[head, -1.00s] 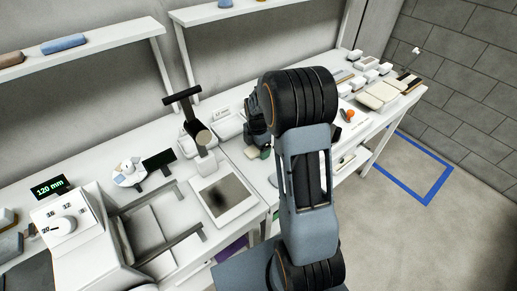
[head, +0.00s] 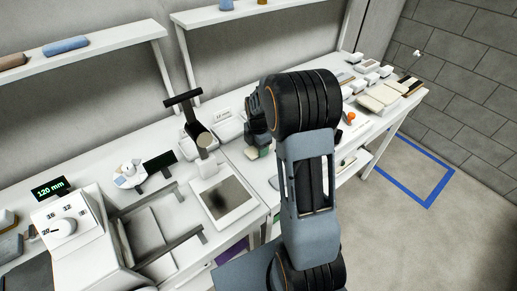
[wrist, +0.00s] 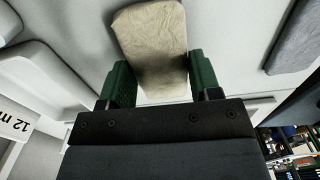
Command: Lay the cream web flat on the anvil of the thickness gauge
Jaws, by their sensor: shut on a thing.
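The cream web (wrist: 152,45), a flat piece with rounded corners, lies between the two green fingers of my gripper (wrist: 160,85) in the wrist view. The gripper is shut on it, and the web juts out beyond the fingertips. In the head view my gripper (head: 260,152) is partly hidden by my arm, low over the table; only a little of the web shows there.
A black-handled press (head: 195,128) stands behind a white plate with a dark patch (head: 226,199). A white machine with a dial (head: 66,226) is at the left. White bins with a 12 mm label (wrist: 14,125) are beside my gripper. Pads (head: 380,97) lie far right.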

